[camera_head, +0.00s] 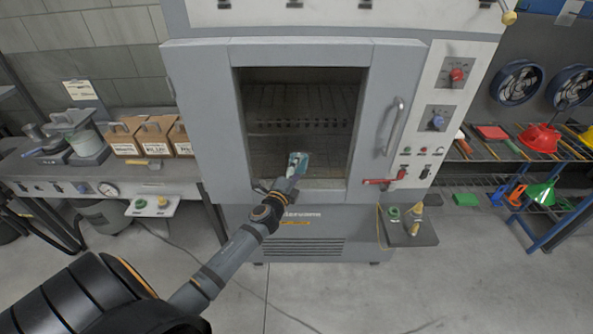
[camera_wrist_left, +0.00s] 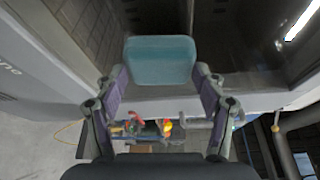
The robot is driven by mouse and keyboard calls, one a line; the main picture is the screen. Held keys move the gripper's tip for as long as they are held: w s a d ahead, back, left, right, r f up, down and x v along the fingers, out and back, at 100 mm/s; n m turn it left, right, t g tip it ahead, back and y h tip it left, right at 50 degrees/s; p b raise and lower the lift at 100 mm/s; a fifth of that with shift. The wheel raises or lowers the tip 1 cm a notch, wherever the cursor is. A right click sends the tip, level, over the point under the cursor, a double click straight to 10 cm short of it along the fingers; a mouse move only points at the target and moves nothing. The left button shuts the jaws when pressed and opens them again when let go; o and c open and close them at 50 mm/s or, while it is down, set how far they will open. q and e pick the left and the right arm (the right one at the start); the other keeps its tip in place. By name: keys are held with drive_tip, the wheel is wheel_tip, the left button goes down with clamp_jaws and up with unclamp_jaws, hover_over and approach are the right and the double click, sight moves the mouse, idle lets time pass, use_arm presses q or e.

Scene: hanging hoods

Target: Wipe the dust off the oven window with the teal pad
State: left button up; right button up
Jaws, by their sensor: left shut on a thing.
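The oven window (camera_head: 304,115) is a dark pane in the grey oven door, with racks faintly seen behind it. A whitish, dull patch shows along its lower part. My left gripper (camera_head: 289,180) is shut on the teal pad (camera_head: 298,162) in front of the window's lower middle. In the left wrist view the teal pad (camera_wrist_left: 160,60) sits between the two fingers of the gripper (camera_wrist_left: 162,85), with the window (camera_wrist_left: 225,40) behind it. I cannot tell whether the pad touches the glass. My right gripper is not in view.
A door handle (camera_head: 394,126) stands out right of the window, with a red-handled latch (camera_head: 384,181) below it. A small shelf (camera_head: 409,232) juts out at the lower right. A bench (camera_head: 100,180) with boxes stands left; a rack with a red funnel (camera_head: 539,138) stands right.

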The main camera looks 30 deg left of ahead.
use_arm(q)
drive_tip(key=shift+w+a, duration=0.4)
drive_tip(key=shift+w, duration=0.25)
drive_tip(key=shift+w+a, duration=0.4)
drive_tip(key=shift+w, duration=0.25)
idle(0.4)
drive_tip(key=shift+w+d+f, duration=0.1)
drive_tip(key=shift+w+d, duration=0.1)
drive_tip(key=shift+d, duration=0.25)
drive_tip(key=shift+s+a, duration=0.35)
drive_tip(key=shift+a, duration=0.1)
idle(0.5)
